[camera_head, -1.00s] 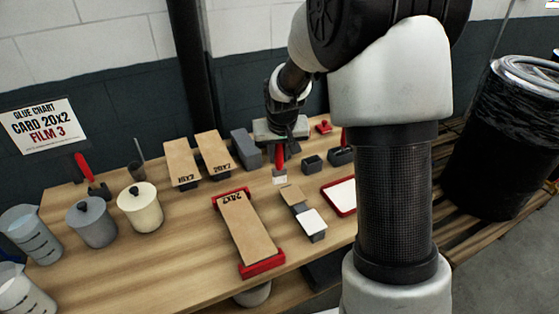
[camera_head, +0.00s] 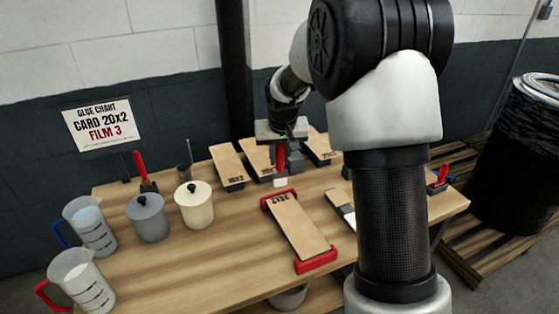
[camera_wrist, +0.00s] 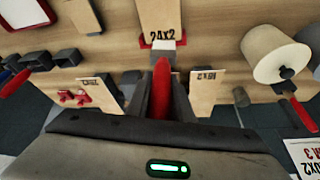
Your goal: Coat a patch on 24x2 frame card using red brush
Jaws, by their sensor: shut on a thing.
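The card marked 24x2 (camera_head: 300,228) lies in a red-ended frame (camera_head: 316,261) at mid-table. Its label end also shows at the top of the wrist view (camera_wrist: 160,14). My gripper (camera_head: 281,146) is shut on the red-handled brush (camera_head: 281,159), held upright with its pale tip down. The tip is just beyond the frame's far red end in the head view; I cannot tell whether it touches anything. In the wrist view the red handle (camera_wrist: 161,88) is between the fingers, pointing at the labelled end. No coated patch is visible on the card.
Other cards (camera_head: 228,165) rest on grey blocks behind the frame. A grey pot (camera_head: 147,220), a cream pot (camera_head: 195,208) and measuring jugs (camera_head: 92,228) stand left. The glue chart sign (camera_head: 99,125) reads card 20x2, film 3. My arm hides part of the table's right side.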

